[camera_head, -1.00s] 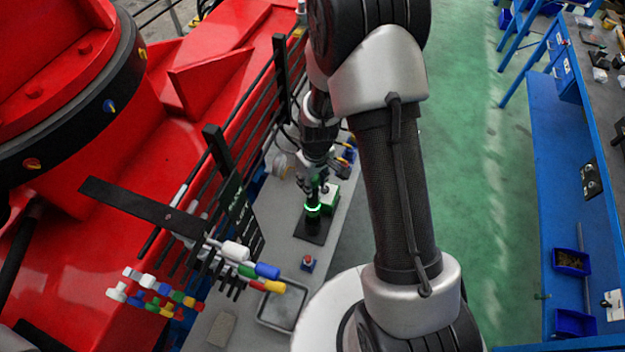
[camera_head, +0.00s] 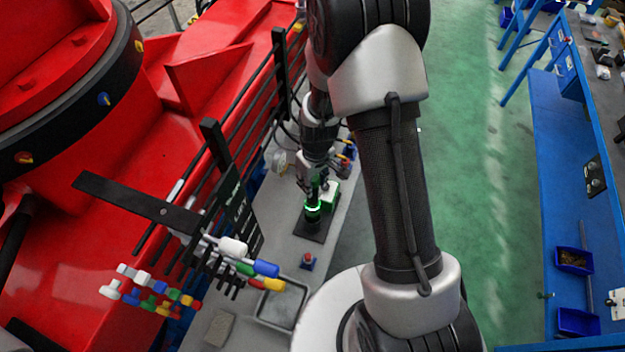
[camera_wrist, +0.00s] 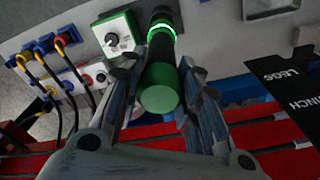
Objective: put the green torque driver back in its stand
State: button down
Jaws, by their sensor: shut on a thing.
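The green torque driver (camera_wrist: 161,90) is between the fingers of my gripper (camera_wrist: 157,76) in the wrist view, its round green end facing the camera. Its dark shaft runs to the glowing green ring of the stand (camera_wrist: 161,28). In the head view my gripper (camera_head: 318,186) is directly above the stand (camera_head: 313,216), which has a lit ring and a dark base plate. The driver looks lined up with the stand. I cannot tell how deep its tip sits, as the fingers and handle hide it.
Coloured plugs with cables (camera_wrist: 45,48) are at the left of the wrist view. A dark lettered panel (camera_head: 240,212) and a grey tray (camera_head: 283,303) are nearby.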

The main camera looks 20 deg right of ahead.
jog(key=shift+w+f+b, duration=0.1)
jog(key=shift+f+b, duration=3.3)
jog(key=shift+f, duration=0.3)
jog(key=c, duration=1.2)
grip_release()
jog(key=shift+r, duration=0.15)
jog(key=shift+c, duration=0.2)
jog(key=shift+o, duration=0.8)
jog(key=shift+s+r+p, duration=0.15)
jog(key=shift+r+p, duration=0.7)
jog(key=shift+r, duration=0.4)
jog(key=shift+s+r+p, duration=0.1)
jog(key=shift+r+p, duration=0.75)
jog(key=shift+r, duration=0.4)
jog(key=r, duration=0.8)
jog(key=s+r, duration=0.1)
jog(key=r, duration=0.3)
jog(key=shift+d, duration=0.25)
